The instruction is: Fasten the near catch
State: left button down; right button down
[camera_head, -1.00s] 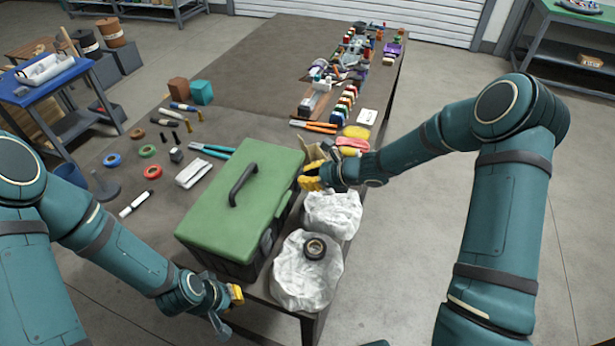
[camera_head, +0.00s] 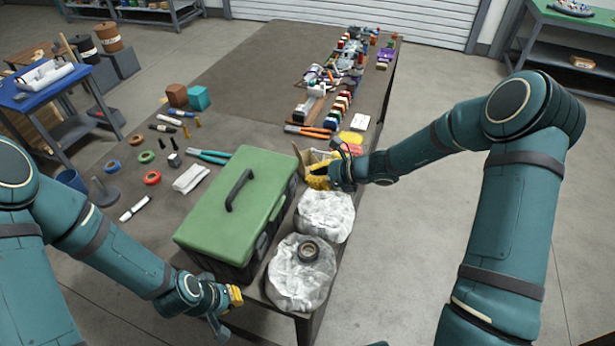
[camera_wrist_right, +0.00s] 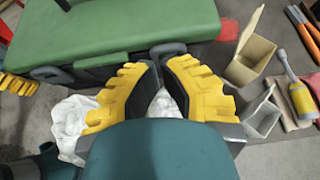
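A green-lidded toolbox (camera_head: 225,205) with a dark body stands at the near end of the table, lid down. Its near catch (camera_head: 262,243) is a grey tab on the right-hand side; it also shows at left in the right wrist view (camera_wrist_right: 52,75). The far catch (camera_wrist_right: 168,48) lies beyond my right fingertips. I cannot tell whether either catch is fastened. My left gripper (camera_head: 236,296) hangs by the box's near end, fingers partly hidden.
Two white wrapped bundles (camera_head: 326,215) (camera_head: 300,280) sit right of the toolbox, the nearer with a dark ring (camera_head: 308,251). An open cardboard box (camera_wrist_right: 250,55) stands beside my right gripper. Pliers, tape rings and a marker (camera_head: 134,208) lie left of the toolbox.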

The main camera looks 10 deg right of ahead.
jog(key=v, duration=0.8)
jog(key=shift+s+d+r, duration=0.15)
jog(key=shift+d+r, duration=0.05)
jog(key=shift+r, duration=0.25)
